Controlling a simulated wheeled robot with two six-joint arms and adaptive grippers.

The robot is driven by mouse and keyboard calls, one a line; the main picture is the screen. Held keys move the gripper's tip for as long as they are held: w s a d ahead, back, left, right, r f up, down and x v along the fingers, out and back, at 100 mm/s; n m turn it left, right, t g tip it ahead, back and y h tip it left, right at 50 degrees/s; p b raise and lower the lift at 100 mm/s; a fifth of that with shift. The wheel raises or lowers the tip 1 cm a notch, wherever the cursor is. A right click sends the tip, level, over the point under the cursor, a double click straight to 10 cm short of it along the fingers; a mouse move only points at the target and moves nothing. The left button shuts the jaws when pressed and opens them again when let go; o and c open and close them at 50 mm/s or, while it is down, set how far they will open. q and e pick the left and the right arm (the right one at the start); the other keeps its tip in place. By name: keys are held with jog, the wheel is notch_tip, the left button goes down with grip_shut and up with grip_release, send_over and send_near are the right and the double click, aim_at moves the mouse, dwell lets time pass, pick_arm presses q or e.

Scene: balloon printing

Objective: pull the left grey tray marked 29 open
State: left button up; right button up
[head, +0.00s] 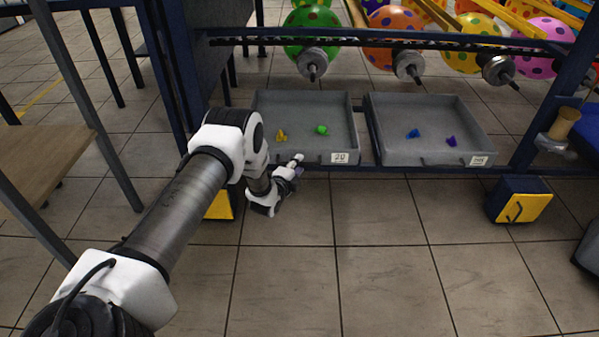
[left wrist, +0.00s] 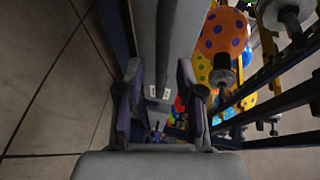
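The left grey tray (head: 303,103) sits low in the rack in the head view, with a white label (head: 340,157) on the right part of its front. A small yellow piece (head: 281,135) and a green piece (head: 322,130) lie in it. My left gripper (head: 294,167) is at the left part of the tray's front, low over the floor. In the left wrist view the fingers of my left gripper (left wrist: 160,98) are apart, with a grey tray front (left wrist: 171,45) beyond them. The left tray's handle is mostly hidden, and I cannot tell whether the fingers touch it. My right gripper is out of view.
A right grey tray (head: 430,110) with blue and purple pieces stands beside the left one. Balloons (head: 311,28) and a dark rack bar (head: 400,42) are above. A blue-and-yellow block (head: 520,202) is at the right. The tiled floor in front is mostly clear.

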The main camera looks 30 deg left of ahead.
pick_arm(q)
jog(key=shift+w+f, duration=0.25)
jog(key=shift+w, duration=0.3)
jog(key=shift+w+a+r, duration=0.1)
jog(key=shift+w+r, duration=0.05)
jog(key=shift+w, duration=0.05)
grip_shut()
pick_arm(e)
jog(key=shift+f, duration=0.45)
